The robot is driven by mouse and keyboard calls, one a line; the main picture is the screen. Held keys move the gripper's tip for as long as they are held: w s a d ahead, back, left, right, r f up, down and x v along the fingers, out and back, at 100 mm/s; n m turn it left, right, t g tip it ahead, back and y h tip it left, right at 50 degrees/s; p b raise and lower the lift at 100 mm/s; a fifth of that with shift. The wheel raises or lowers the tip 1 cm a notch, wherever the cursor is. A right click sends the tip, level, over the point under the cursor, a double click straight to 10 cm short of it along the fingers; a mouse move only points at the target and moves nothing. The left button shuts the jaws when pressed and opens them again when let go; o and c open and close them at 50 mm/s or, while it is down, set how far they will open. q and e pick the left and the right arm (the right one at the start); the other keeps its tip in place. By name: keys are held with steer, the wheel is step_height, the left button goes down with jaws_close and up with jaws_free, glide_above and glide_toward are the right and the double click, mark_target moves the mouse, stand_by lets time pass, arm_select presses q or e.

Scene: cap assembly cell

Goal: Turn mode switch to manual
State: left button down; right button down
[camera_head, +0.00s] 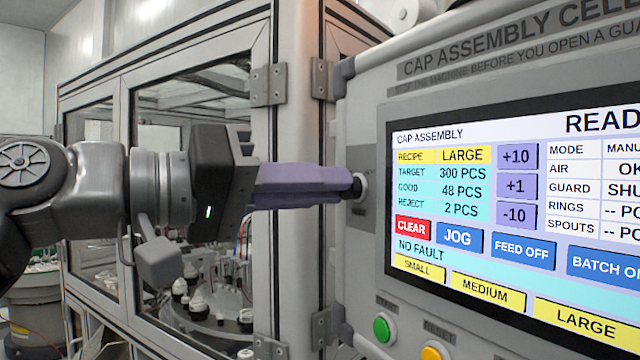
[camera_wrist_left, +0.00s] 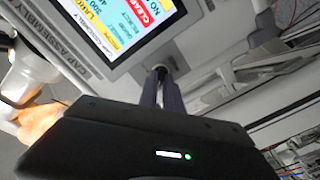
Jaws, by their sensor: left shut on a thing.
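The mode switch (camera_head: 361,186) is a dark knob with a pale round collar on the left side of the grey control panel. My left gripper (camera_head: 352,185) has its purple fingers shut on the knob and covers most of it. In the left wrist view the fingers (camera_wrist_left: 169,82) close together on the dark switch knob (camera_wrist_left: 160,70). The knob's pointer and label cannot be read. The panel screen (camera_head: 520,200) shows a MODE row whose value begins with "MANU" and is cut off at the picture's right edge. My right gripper is not in view.
A green button (camera_head: 383,328) and an amber button (camera_head: 431,353) sit below the screen. The glazed machine guard (camera_head: 190,110) with metal frame and hinges (camera_head: 268,85) stands behind my left arm. Small white-capped parts lie inside it.

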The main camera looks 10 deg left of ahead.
arm_select(q)
steer(key=shift+n, duration=0.4)
steer(key=c, duration=1.5)
jaws_free()
steer(key=b+v, duration=0.1)
steer(key=v, duration=0.6)
steer(key=shift+s+a+b, duration=0.25)
steer(key=shift+a+b, duration=0.05)
